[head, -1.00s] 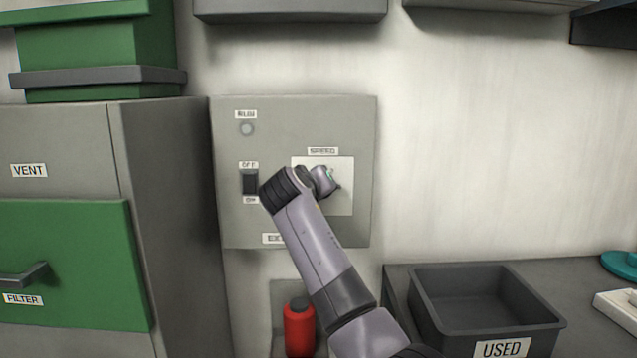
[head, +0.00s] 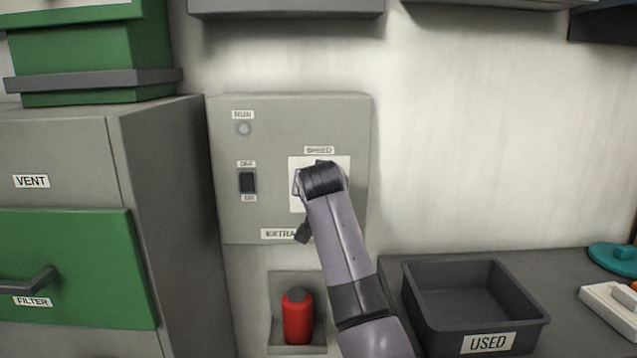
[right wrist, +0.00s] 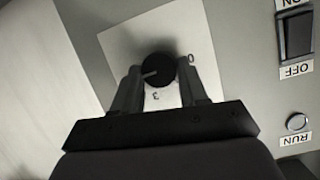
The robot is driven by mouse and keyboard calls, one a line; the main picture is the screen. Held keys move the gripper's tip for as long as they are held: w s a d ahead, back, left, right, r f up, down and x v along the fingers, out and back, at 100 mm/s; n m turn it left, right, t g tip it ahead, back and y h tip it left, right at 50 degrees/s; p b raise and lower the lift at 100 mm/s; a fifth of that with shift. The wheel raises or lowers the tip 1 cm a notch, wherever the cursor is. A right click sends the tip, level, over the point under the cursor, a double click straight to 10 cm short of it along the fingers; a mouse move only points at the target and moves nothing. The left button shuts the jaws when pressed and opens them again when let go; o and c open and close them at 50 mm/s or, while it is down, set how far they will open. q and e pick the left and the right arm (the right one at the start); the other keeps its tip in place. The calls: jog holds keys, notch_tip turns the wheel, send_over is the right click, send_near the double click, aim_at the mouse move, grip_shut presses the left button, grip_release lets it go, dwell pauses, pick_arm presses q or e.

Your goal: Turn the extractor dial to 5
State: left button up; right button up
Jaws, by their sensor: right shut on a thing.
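The extractor panel (head: 222,200) is a grey box on the wall with RUN and SPEED labels. The white SPEED plate (head: 297,203) shows only at its edges in the head view, where my right arm hides the dial. In the right wrist view the round black dial (right wrist: 158,66) sits on the white plate (right wrist: 190,38), with a pale pointer line aimed left and slightly down in the picture. A 0 and a 3 can be read; other numbers are hidden. My right gripper (right wrist: 159,78) is shut on the dial, one finger on each side. My left gripper is not in view.
An OFF/ON rocker switch (head: 247,182) and a round RUN lamp (head: 244,129) are left of the plate. Below, a red canister (head: 297,318) stands in a recess. A dark USED bin (head: 530,318) sits right. A VENT cabinet (head: 60,150) stands left.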

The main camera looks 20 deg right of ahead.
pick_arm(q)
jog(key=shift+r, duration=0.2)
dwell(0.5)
pick_arm(e)
jog(key=o, duration=1.1)
jog(key=shift+c, duration=0.2)
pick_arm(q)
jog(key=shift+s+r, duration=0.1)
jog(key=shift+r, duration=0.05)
pick_arm(e)
jog(key=shift+s+r, duration=0.1)
